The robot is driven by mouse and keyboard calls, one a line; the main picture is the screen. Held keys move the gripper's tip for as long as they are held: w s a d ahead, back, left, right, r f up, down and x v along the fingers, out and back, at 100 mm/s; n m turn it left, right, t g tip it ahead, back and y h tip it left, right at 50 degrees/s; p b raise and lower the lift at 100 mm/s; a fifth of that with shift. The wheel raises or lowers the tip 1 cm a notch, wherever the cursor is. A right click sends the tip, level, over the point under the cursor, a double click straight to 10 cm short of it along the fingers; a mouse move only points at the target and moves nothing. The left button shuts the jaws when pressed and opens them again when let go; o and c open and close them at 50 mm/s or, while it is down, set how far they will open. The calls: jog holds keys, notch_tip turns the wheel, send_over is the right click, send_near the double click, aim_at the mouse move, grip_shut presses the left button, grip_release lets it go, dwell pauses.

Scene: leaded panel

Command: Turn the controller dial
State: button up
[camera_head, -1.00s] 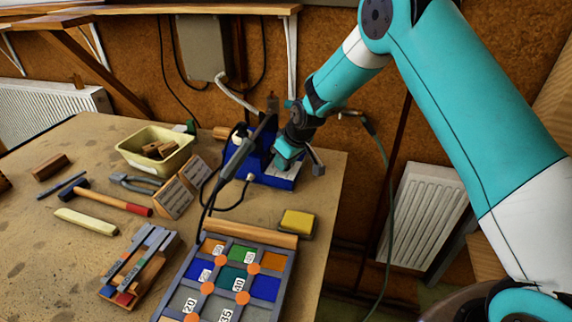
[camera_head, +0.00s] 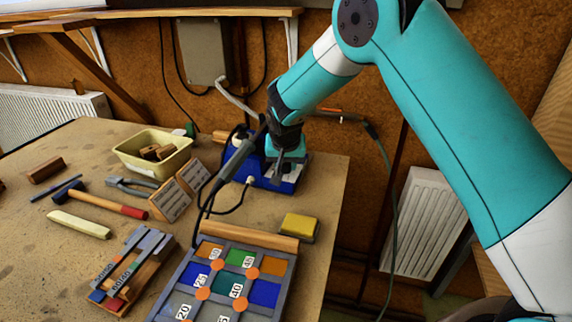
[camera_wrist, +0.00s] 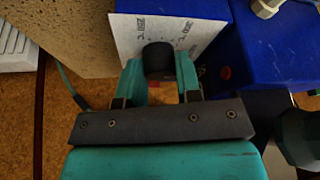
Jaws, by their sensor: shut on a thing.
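The blue controller box (camera_head: 287,187) stands at the back right of the workbench, and it also fills the upper part of the wrist view (camera_wrist: 215,42). Its black dial (camera_wrist: 159,60) sits on a white label with printed temperature marks, of which I can read only parts. My gripper (camera_wrist: 160,75) is shut on the dial, with one teal finger on each side of it. In the head view my gripper (camera_head: 287,170) is at the front of the controller and hides the dial. A soldering iron (camera_head: 236,160) stands in front of the box with its cable hanging down.
A leaded panel (camera_head: 178,281) with coloured glass lies at the front. A cream tub (camera_head: 128,146) with brown blocks, a hammer (camera_head: 105,203) and small printed boards (camera_head: 170,200) are to the left.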

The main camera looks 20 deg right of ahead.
jog(key=shift+a+m, duration=0.1)
jog(key=shift+m, duration=0.6)
jog(key=o, duration=0.9)
jog(key=b+v, duration=0.1)
jog(key=v, duration=1)
jog(key=b+v, duration=0.1)
jog(key=v, duration=0.5)
jog(key=shift+w+a+r+b, duration=0.15)
jog(key=shift+a+r+b, duration=0.1)
jog(key=shift+a+b, duration=0.15)
jog(key=s+n+g+y, duration=0.1)
jog(key=s+n, duration=0.3)
jog(key=s, duration=0.7)
jog(key=s+a+n+g+y, duration=0.1)
jog(key=s+n, duration=0.3)
jog(key=s, duration=0.6)
jog(key=s+f+n+g+y, duration=0.1)
jog(key=s+n+g+y, duration=0.1)
jog(key=s, duration=0.9)
jog(key=shift+s+a+n+y, duration=0.25)
jog(key=shift+s+n+y, duration=0.1)
jog(key=shift+n+y, duration=0.6)
